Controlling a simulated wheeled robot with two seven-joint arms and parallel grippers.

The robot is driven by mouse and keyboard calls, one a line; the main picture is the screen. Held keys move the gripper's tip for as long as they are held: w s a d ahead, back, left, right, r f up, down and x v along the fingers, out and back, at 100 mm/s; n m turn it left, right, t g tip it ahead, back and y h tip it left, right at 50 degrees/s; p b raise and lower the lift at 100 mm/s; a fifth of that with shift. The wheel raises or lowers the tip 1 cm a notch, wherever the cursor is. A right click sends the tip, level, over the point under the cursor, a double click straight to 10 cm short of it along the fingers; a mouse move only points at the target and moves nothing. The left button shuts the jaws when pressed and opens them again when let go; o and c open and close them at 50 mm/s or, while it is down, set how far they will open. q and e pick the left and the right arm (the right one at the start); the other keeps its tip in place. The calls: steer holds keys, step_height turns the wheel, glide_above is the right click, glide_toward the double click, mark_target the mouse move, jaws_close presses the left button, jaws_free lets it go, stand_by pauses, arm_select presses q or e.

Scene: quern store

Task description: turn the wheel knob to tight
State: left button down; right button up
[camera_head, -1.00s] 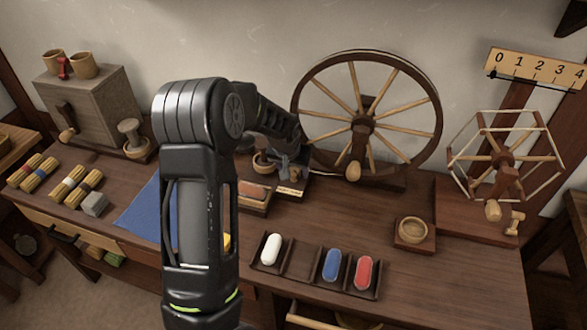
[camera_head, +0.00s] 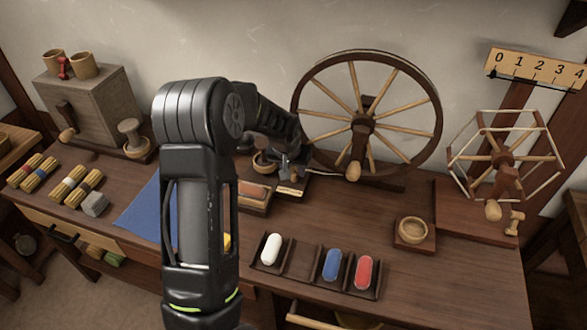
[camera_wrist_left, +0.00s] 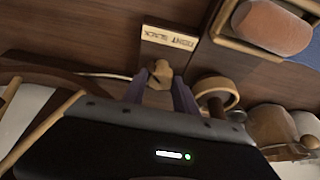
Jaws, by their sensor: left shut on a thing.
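The small wooden wheel knob (camera_wrist_left: 160,75) shows between the fingertips in the left wrist view, just beside a pale label plate (camera_wrist_left: 170,38) reading TIGHT and SLACK, upside down there. The plate also shows in the head view (camera_head: 291,191), at the foot of the spinning wheel (camera_head: 437,120). My left gripper (camera_wrist_left: 160,84) is shut on the knob, with a finger on each side of it. In the head view my left gripper (camera_head: 289,169) reaches down to the knob, which is mostly hidden there. I cannot read which way the knob points. My right gripper is not in view.
A round wooden cup (camera_wrist_left: 216,92) stands close beside the fingers. In front is a tray (camera_head: 304,266) with white, blue and red pieces. A small bowl (camera_head: 412,231) and a yarn winder (camera_head: 505,175) stand to the right. The tabletop at front right is clear.

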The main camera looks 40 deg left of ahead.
arm_select(q)
steer(key=shift+m, duration=0.4)
steer(key=shift+a+f+m+h+b, duration=0.15)
steer(key=shift+m+h+b, duration=0.15)
steer(key=shift+m+b, duration=0.25)
steer(key=m+h+b, duration=0.1)
steer(key=m, duration=0.2)
steer(key=shift+a+b, duration=0.1)
steer(key=shift+b, duration=0.25)
steer(key=m+h+b, duration=0.1)
steer(key=m+h, duration=0.1)
steer(key=m, duration=0.2)
steer(key=shift+m, duration=0.35)
steer(key=m+g+h, duration=0.1)
steer(key=m, duration=0.2)
steer(key=shift+w+a+m+b, duration=0.1)
steer(key=shift+m+b, duration=0.2)
steer(key=shift+b, duration=0.05)
steer(key=m+g, duration=0.1)
steer(key=m, duration=0.1)
steer(key=m+h+p, duration=0.1)
steer(key=m, duration=0.1)
steer(key=shift+m+g, duration=0.4)
